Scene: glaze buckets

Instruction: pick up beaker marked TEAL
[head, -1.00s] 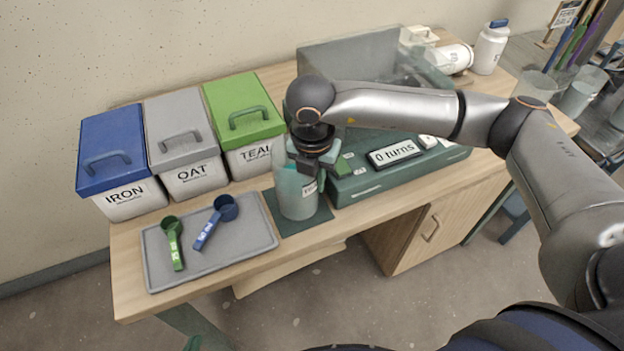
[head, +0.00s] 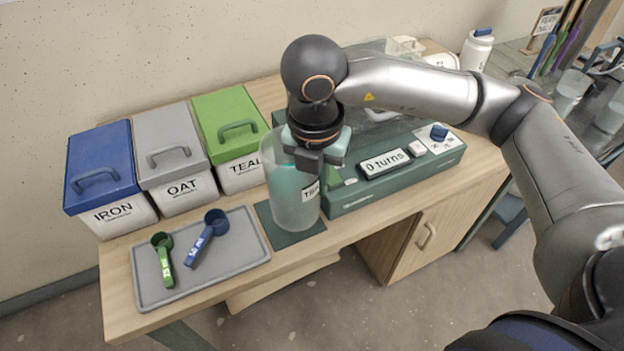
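The clear beaker (head: 292,200) holds teal liquid and has a white label, partly hidden, with "TE" readable. It is upright over the dark green mat (head: 262,214) at the front of the bench, apparently raised a little above it. My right gripper (head: 318,160) points down at the beaker's rim, shut on its right-hand wall. The fingertips are partly hidden by the hand. My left gripper is not in view.
The green machine reading "0 turns" (head: 385,163) stands close right of the beaker. Buckets IRON (head: 122,215), OAT (head: 182,188) and TEAL (head: 240,172) stand behind left. A grey tray (head: 225,258) with two scoops (head: 163,262) (head: 206,238) lies front left.

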